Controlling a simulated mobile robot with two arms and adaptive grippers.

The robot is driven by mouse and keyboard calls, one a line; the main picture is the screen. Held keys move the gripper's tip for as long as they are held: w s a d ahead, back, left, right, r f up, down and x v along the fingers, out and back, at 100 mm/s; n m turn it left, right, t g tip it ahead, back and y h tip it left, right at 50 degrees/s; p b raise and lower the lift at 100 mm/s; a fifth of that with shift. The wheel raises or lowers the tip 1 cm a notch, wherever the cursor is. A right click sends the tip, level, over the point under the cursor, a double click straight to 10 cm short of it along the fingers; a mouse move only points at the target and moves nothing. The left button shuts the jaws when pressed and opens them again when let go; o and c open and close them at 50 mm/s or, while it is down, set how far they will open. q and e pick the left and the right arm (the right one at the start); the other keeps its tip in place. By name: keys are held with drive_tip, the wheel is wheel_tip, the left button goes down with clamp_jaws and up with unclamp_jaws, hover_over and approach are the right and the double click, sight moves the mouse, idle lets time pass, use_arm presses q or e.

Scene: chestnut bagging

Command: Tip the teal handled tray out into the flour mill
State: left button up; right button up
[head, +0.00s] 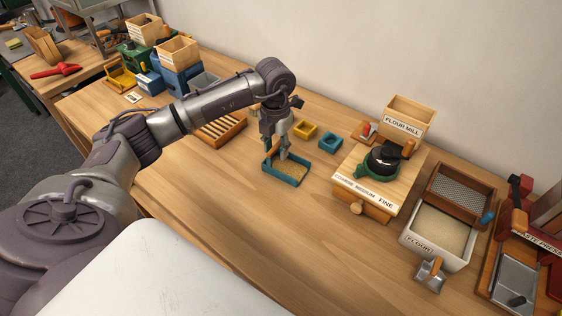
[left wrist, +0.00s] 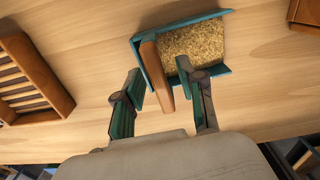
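The teal handled tray (head: 280,180) lies on the table in the head view, holding coarse tan meal. The left wrist view also shows the tray (left wrist: 190,20) and its brown wooden handle (left wrist: 152,62). My left gripper (head: 276,152) points down at the tray's handle end. In the left wrist view its two fingers (left wrist: 160,84) stand apart on either side of the handle, with gaps visible. The flour mill (head: 403,124) stands to the right, with a wooden hopper on top, a dark round crank part and a coarse-medium-fine label. My right gripper is not in view.
Small yellow (head: 305,130) and teal (head: 331,142) square trays lie between tray and mill. A slatted wooden rack (head: 222,131) is at left. A flour bin (head: 438,246), metal scoop (head: 430,274) and red paste press (head: 540,238) stand at right. The front table is clear.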

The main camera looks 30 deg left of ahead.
use_arm(q)
clamp_jaws()
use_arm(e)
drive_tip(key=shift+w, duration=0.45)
use_arm(q)
drive_tip(key=shift+r, duration=0.1)
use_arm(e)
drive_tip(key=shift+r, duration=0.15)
use_arm(q)
drive_tip(key=shift+r+p, duration=1.7)
drive_tip(key=shift+r, duration=0.75)
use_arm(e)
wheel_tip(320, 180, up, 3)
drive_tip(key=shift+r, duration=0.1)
